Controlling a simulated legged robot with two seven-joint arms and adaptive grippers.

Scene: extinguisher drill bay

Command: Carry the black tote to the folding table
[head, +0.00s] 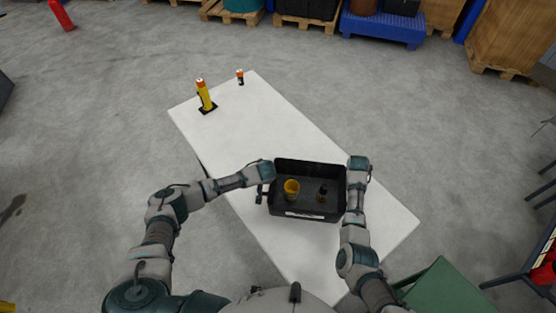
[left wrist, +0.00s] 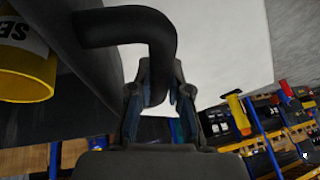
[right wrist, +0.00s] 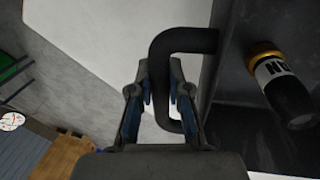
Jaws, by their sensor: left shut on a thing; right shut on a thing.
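The black tote (head: 310,170) is over the near right part of the white folding table (head: 255,140) in the head view. It looks about level; I cannot tell whether its bottom touches the tabletop. A yellow cup (head: 291,188) and a dark bottle (head: 322,192) stand inside it. My left gripper (left wrist: 160,95) is shut on the tote's left handle (left wrist: 135,25). My right gripper (right wrist: 160,95) is shut on the right handle (right wrist: 185,40). The cup (left wrist: 25,75) and the bottle (right wrist: 280,85) also show in the wrist views.
A yellow cylinder with an orange top (head: 205,95) and a small dark-and-orange item (head: 240,77) stand on the table's far end. A green object (head: 447,290) is by the near right corner. Loaded pallets line the back. The tabletop's middle is clear.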

